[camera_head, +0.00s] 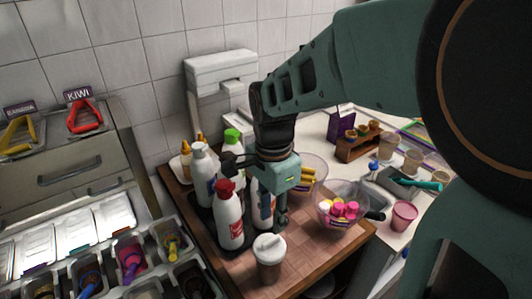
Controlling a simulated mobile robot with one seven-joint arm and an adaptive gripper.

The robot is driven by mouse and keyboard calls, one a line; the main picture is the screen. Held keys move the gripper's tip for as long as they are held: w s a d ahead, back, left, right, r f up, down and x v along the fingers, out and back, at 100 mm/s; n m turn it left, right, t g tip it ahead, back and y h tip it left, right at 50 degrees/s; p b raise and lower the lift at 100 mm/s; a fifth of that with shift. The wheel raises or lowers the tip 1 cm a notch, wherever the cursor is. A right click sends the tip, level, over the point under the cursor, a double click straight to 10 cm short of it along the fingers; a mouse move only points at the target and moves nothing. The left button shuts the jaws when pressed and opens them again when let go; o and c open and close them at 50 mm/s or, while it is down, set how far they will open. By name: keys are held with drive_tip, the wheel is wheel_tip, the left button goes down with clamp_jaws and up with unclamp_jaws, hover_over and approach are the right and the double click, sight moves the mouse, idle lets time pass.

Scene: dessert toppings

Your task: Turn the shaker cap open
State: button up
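A clear cup-shaped shaker (269,262) with brown contents and a white cap (269,243) stands upright near the front edge of the wooden counter. I take this for the shaker; whether its cap is open is too small to tell. My gripper (278,212) points down behind and above it, among the bottles, apart from the shaker. A white bottle (262,205) is partly hidden beneath my gripper, and I cannot tell whether they touch. The gripper's fingers are partly hidden, so their opening is unclear.
A white bottle with a red cap (229,220) stands left of the shaker, with more bottles (203,175) behind. A glass bowl of pink and yellow pieces (341,208) is at right. Topping bins (130,254) fill the lower left. Bare wood (312,251) lies right of the shaker.

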sight(271, 240)
wheel_tip(271, 240, down, 7)
drive_tip(key=b, duration=0.5)
drive_tip(key=shift+f, duration=0.2)
drive_tip(key=shift+c, duration=0.2)
clamp_jaws()
